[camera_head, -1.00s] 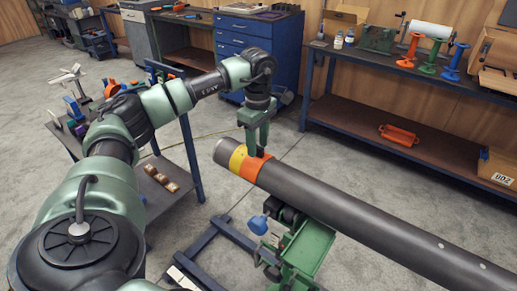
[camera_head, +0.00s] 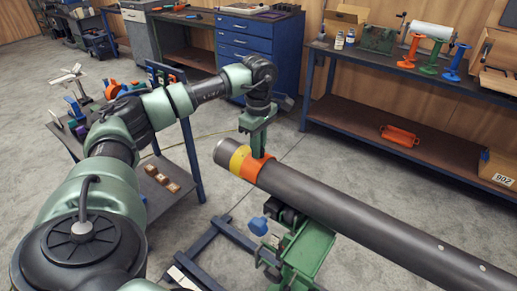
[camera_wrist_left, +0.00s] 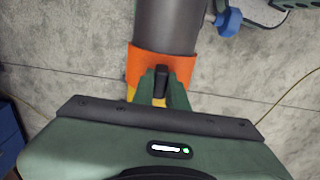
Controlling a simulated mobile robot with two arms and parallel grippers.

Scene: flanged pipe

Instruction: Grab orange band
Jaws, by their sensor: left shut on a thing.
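The orange band (camera_head: 251,167) is wrapped around the dark grey pipe (camera_head: 350,214) near its left end, beside a yellow band (camera_head: 238,158). My left gripper (camera_head: 258,154) points down at the top of the pipe, with its fingertips at the orange band, and it is shut on the band. In the left wrist view the green fingers (camera_wrist_left: 160,90) meet at the orange band (camera_wrist_left: 188,70), which spreads out on both sides of them. The exact grip is partly hidden by the fingers. My right gripper is not in view.
The pipe rests on a green stand (camera_head: 308,249) with a blue knob (camera_head: 258,225). A workbench (camera_head: 345,117) with coloured spools stands behind at the right. A small cart (camera_head: 180,155) stands at the left, near my left arm. Open floor lies between them.

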